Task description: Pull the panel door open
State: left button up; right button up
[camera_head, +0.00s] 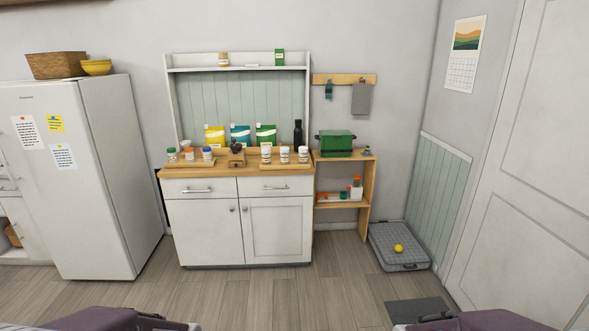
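A white cabinet (240,187) with a wooden top stands against the back wall. Its right door, a framed panel door (277,231), is shut and has a small round knob (245,209) near its upper left corner. Its left door (203,232) is flat and shut, with a knob at its upper right. A large white door (533,170) with recessed panels stands at the right edge of the view, cut off by the frame. Only parts of my two arms show along the bottom edge, far from the cabinet; neither gripper's fingers are visible.
Bags, jars and a dark bottle (298,134) stand on the cabinet top. A wooden shelf (366,190) with a green box (335,143) adjoins it on the right. A grey case (385,240) with a yellow ball lies on the floor. The floor before the cabinet is clear.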

aim_at(275, 230)
jog(key=i, duration=0.6)
jog(key=i+u, duration=0.15)
jog(key=i, duration=0.4)
jog(key=i+l, duration=0.15)
jog(key=i, duration=0.45)
jog(key=i+l+u, duration=0.15)
jog(key=i, duration=0.4)
jog(key=i+l, duration=0.1)
jog(key=i, duration=0.5)
jog(key=i+l+u, duration=0.35)
jog(key=i+u, duration=0.15)
jog(key=i, duration=0.2)
